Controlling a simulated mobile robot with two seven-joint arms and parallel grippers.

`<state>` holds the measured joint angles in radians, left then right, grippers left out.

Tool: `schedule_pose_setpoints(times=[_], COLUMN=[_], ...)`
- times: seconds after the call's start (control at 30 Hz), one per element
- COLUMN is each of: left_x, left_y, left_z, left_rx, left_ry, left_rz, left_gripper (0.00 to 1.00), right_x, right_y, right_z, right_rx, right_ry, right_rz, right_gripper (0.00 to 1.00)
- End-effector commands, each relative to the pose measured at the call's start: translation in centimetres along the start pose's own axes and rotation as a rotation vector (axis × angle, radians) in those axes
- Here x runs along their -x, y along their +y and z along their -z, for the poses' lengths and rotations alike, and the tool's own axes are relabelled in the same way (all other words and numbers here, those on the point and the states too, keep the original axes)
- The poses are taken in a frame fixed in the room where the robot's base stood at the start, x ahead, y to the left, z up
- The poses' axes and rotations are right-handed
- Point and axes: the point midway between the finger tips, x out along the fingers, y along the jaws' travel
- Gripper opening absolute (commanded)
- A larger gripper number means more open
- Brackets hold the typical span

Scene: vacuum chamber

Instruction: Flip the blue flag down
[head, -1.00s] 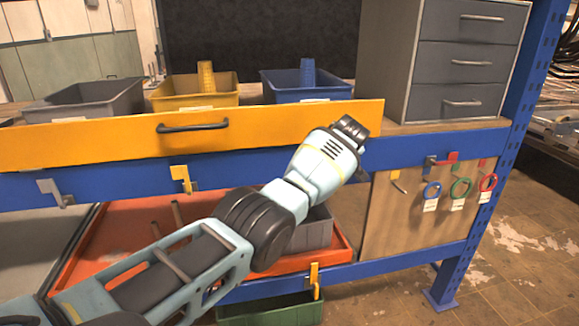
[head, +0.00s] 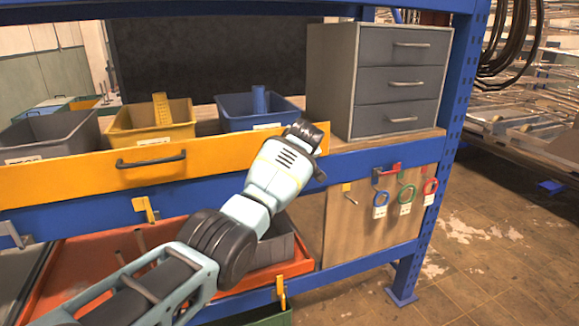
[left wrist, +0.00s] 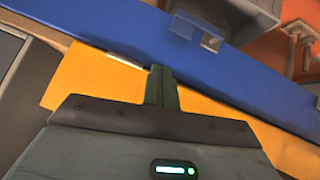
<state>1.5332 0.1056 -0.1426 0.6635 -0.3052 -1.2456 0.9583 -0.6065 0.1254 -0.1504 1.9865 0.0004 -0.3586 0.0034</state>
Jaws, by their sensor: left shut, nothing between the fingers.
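I cannot pick out a blue flag for certain in either view. A small grey metal bracket (left wrist: 211,42) sits on that beam. In the head view a red lever (head: 388,168) stands above the key rings. My right gripper is not in view.
A yellow drawer front (head: 60,180) with a black handle (head: 150,162) runs along the bench. Yellow tabs (head: 146,209) (head: 281,291) hang on the beams. A blue bin (head: 270,122) and grey drawers (head: 400,87) stand on top.

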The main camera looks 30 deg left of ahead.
Motion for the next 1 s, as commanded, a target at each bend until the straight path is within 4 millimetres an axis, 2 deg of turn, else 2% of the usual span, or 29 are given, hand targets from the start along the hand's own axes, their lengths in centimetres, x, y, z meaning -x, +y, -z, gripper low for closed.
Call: schedule_pose_setpoints(times=[0.03,0.1,0.3,0.5,1.0], left_x=[1.6,2.8,5.2,5.9,5.8], left_y=[0.3,0.5,0.8,0.9,0.9], left_z=[0.6,0.5,0.1,-0.1,-0.2], left_rx=[0.004,0.004,0.002,0.0,-0.001], left_ry=[0.006,0.005,0.001,-0.001,-0.002], left_rz=[-0.007,-0.006,-0.003,0.001,0.001], left_gripper=[0.0,0.0,0.0,0.0,0.0], right_x=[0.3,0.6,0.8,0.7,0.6], right_y=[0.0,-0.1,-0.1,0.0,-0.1], right_z=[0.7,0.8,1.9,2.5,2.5], right_rx=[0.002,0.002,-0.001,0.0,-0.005], right_ry=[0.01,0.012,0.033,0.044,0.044], right_rz=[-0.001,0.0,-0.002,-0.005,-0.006], right_gripper=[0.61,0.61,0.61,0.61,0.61])
